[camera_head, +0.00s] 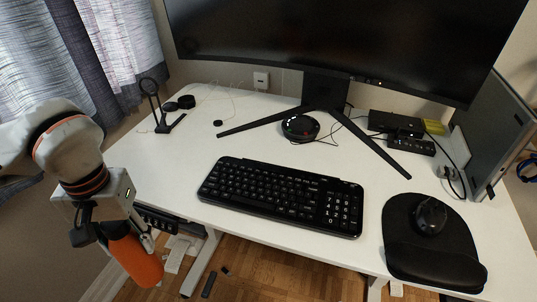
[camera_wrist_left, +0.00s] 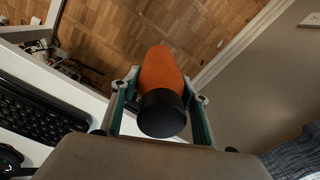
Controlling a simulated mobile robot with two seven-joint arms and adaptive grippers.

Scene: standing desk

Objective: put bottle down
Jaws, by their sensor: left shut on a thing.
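An orange bottle (camera_head: 136,261) with a black cap is in my left gripper (camera_head: 128,236), at the lower left of the head view. The gripper is shut on it. The bottle hangs tilted in front of the desk's left front edge, over the floor, not on the desk. In the left wrist view the bottle (camera_wrist_left: 161,68) lies between the two fingers of the gripper (camera_wrist_left: 160,100), its black cap (camera_wrist_left: 162,113) toward the camera. The white desk (camera_head: 160,175) is to the right of the bottle in the head view. My right gripper does not show.
A black keyboard (camera_head: 282,194) lies mid-desk. A mouse (camera_head: 430,215) sits on a black mouse pad (camera_head: 408,250) at right. A monitor (camera_head: 345,40) stands behind on splayed legs. A black headphone stand (camera_head: 160,112) is at the back left. The desk's left front is bare.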

